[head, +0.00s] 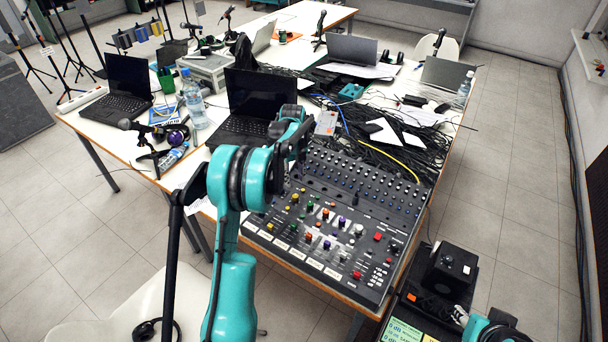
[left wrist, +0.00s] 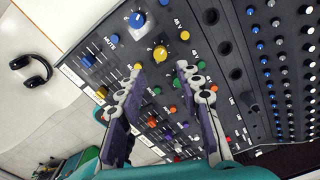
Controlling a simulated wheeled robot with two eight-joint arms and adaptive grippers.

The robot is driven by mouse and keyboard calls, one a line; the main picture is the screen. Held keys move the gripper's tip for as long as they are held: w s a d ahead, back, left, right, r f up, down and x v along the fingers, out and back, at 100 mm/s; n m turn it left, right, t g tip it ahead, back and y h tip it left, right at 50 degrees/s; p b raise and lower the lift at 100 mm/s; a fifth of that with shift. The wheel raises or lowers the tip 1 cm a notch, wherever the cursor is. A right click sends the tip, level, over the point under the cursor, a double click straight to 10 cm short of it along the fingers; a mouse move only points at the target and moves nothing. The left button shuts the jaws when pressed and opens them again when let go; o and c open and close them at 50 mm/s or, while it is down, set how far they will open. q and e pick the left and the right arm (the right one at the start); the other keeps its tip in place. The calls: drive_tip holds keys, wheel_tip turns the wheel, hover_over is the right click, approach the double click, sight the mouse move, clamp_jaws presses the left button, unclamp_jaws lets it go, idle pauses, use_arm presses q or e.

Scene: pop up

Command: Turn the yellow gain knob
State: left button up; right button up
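The mixing console (head: 345,240) lies on the near end of the table, covered in coloured knobs. In the left wrist view, a large yellow knob (left wrist: 160,53) with a pointer mark sits just beyond my fingertips, beside a large blue knob (left wrist: 137,19). Smaller yellow knobs are nearby, and yellow knobs (head: 295,198) show on the console's left part in the head view. My left gripper (left wrist: 160,74) is open and empty, its two fingers apart over the panel. In the head view my left gripper (head: 298,160) is partly hidden by its arm. My right gripper (head: 460,315) is at the lower right, its fingers unclear.
An open laptop (head: 260,100) stands behind the console, with tangled cables (head: 400,160) to its right. A water bottle (head: 192,100) and a microphone stand (head: 150,150) are at the left. A black box (head: 450,268) sits at the lower right.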

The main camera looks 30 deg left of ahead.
sight(295, 196)
use_arm(q)
drive_tip(key=shift+f+b, duration=0.4)
drive_tip(key=shift+f, duration=0.3)
wheel_tip(295, 196, down, 7)
drive_tip(key=b, duration=0.4)
drive_tip(key=shift+f+b, duration=0.2)
drive_tip(key=shift+b, duration=0.1)
drive_tip(key=shift+f, duration=0.2)
drive_tip(key=shift+c, duration=1)
drive_tip(key=shift+r, duration=0.1)
drive_tip(key=c, duration=0.5)
drive_tip(key=shift+o, duration=0.2)
